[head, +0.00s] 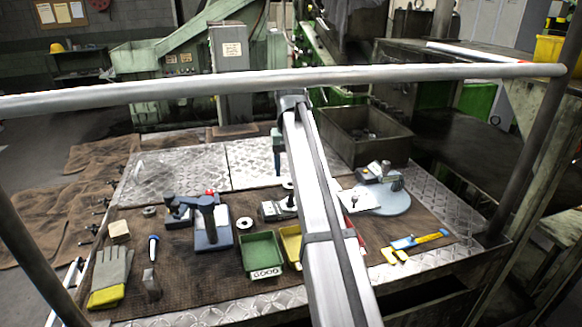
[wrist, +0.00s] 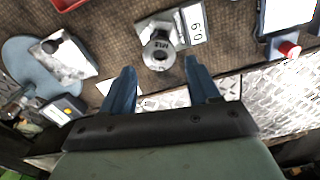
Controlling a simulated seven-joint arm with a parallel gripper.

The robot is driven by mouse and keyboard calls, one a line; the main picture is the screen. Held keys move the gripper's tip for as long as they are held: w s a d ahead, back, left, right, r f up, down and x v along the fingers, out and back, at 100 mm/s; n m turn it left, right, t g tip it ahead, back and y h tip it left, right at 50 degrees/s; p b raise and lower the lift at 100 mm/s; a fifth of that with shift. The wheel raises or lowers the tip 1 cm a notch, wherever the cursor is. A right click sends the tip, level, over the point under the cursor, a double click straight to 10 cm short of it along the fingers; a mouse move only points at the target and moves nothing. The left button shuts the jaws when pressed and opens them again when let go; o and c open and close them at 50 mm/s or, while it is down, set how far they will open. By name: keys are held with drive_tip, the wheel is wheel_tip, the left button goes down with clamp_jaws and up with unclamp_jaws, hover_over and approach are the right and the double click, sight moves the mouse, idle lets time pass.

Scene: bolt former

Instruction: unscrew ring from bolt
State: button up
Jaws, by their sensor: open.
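In the wrist view a round metal ring (wrist: 158,48) shows on a small metal fixture, with a dark round centre that looks like the bolt end; thread details are too small to tell. The fixture (wrist: 148,25) has a white number plate beside it. My gripper (wrist: 160,72) is open, its two blue fingers spread on either side of the ring in the picture, with the tips short of it and nothing between them. In the head view my gripper (head: 277,170) hangs over the bench behind the fixture (head: 275,210), which my arm partly hides.
A green bin (head: 262,252) and a yellow bin (head: 291,245) stand in front. A blue device (head: 212,228) is to the left, a round grey plate (head: 388,197) to the right. A deep metal box (head: 362,135) stands behind. Gloves (head: 110,275) and a caliper (head: 415,240) lie nearer the front edge.

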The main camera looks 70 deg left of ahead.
drive_tip(key=shift+f, duration=2.25)
drive_tip(key=m, duration=0.7)
drive_tip(key=shift+m, duration=0.4)
drive_tip(key=m, duration=0.7)
drive_tip(key=c, duration=0.8)
